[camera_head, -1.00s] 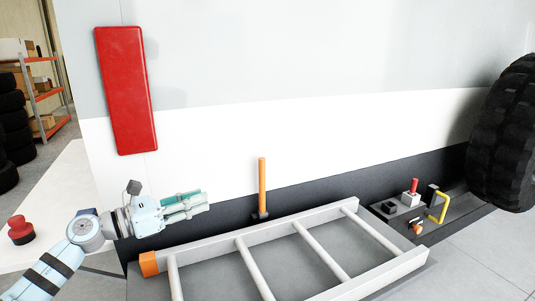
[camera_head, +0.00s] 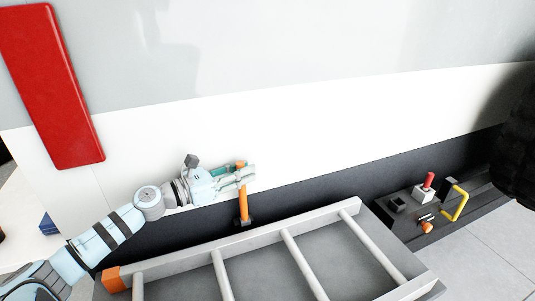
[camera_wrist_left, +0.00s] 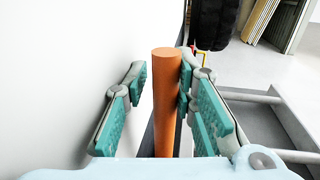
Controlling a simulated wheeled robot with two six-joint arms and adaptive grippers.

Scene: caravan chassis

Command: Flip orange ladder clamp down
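The orange ladder clamp (camera_head: 243,205) is an upright bar on a dark base beside the grey ladder (camera_head: 205,250), against the caravan's black lower wall. My left gripper (camera_head: 243,175) is at the bar's upper part, its fingers pointing right and partly hiding the bar's top. In the left wrist view the orange bar (camera_wrist_left: 165,100) stands between the two green-padded fingers (camera_wrist_left: 166,72). The fingers are open, with a clear gap to the left finger; the bar is close to or touching the right one. My right gripper is not in view.
A red panel (camera_head: 50,90) is on the wall at the upper left. A grey platform at the right carries a red-handled control (camera_head: 427,183) and a yellow handle (camera_head: 456,203). A dark tyre (camera_head: 517,150) is at the right edge.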

